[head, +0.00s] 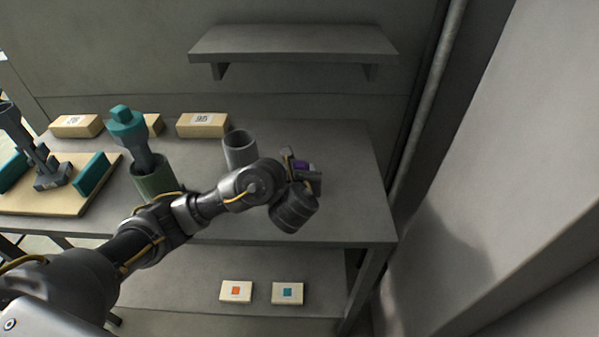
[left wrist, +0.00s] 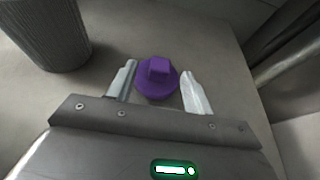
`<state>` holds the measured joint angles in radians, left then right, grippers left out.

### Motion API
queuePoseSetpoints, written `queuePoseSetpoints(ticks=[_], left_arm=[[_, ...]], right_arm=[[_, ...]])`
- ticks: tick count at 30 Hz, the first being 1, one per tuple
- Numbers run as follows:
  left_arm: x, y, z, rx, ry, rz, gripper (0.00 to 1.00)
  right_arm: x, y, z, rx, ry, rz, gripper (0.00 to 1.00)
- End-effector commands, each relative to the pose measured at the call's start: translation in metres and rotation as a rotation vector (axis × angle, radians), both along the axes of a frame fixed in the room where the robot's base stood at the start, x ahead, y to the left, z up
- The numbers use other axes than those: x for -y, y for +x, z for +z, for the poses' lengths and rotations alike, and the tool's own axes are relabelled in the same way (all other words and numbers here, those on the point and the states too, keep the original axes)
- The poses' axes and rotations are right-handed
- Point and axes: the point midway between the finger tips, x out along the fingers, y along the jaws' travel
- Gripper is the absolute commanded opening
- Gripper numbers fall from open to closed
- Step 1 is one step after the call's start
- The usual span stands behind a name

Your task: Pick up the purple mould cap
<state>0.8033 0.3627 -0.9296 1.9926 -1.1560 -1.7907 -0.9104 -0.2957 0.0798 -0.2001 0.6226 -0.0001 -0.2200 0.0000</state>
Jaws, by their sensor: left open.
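The purple mould cap (left wrist: 157,82) sits on the grey table, a round disc with a square knob on top. In the left wrist view it lies between and slightly beyond the two fingertips of my left gripper (left wrist: 158,84), which is open and empty. In the head view the cap (head: 302,165) shows only as a small purple patch, mostly hidden behind my left gripper (head: 304,172) near the table's right side. My right gripper is in neither view.
A grey open cylinder (head: 240,149) stands just left of the cap; it also shows in the left wrist view (left wrist: 47,38). A green cylinder (head: 153,176) holds a teal-topped part (head: 127,123). Cardboard boxes (head: 203,125) line the back. A wall shelf (head: 293,45) hangs above.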

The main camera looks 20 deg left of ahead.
Motion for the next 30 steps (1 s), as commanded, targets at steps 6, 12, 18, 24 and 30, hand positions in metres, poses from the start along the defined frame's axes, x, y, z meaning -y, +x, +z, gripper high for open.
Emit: queuePoseSetpoints(ticks=[6, 12, 18, 24, 30], left_arm=[[-0.005, 0.025, -0.010, 0.002, 0.002, 0.001, 0.51], [-0.006, 0.027, -0.010, -0.001, 0.000, 0.001, 0.51], [-0.006, 0.027, -0.010, -0.001, 0.000, 0.000, 0.35], [-0.006, 0.027, -0.010, -0.001, 0.000, 0.000, 0.09], [-0.006, 0.027, -0.010, 0.000, -0.001, 0.000, 0.03]], right_arm=[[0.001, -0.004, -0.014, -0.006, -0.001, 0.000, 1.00], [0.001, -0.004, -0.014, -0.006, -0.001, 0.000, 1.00], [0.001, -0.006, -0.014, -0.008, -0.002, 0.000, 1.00], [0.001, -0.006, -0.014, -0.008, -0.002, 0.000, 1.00], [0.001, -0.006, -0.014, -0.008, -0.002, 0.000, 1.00]])
